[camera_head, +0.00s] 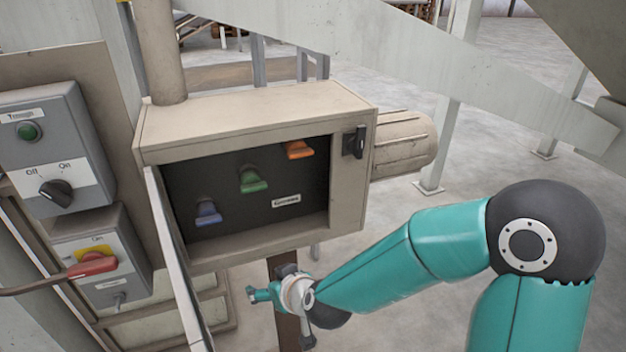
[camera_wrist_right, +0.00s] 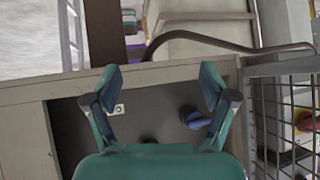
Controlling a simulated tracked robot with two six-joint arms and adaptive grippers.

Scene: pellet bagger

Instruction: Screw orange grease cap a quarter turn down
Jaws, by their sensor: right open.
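The orange grease cap (camera_head: 299,150) is at the upper right inside an open beige box (camera_head: 255,108). A green cap (camera_head: 252,181) and a blue cap (camera_head: 207,212) step down to its left on the dark panel. My right gripper (camera_head: 254,294) is below the box's lower edge, apart from all the caps. In the right wrist view my gripper (camera_wrist_right: 160,84) has its two fingers spread with nothing between them. The blue cap (camera_wrist_right: 196,120) shows beyond the right finger there. I cannot make out the orange cap in that view. My left gripper is out of view.
The box's open door (camera_head: 178,270) hangs at its left side. A black latch (camera_head: 355,142) is on the right of the box front. Switch boxes with a selector knob (camera_head: 56,193) and a red lever (camera_head: 92,264) stand left. A wire mesh (camera_wrist_right: 282,125) is at right in the wrist view.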

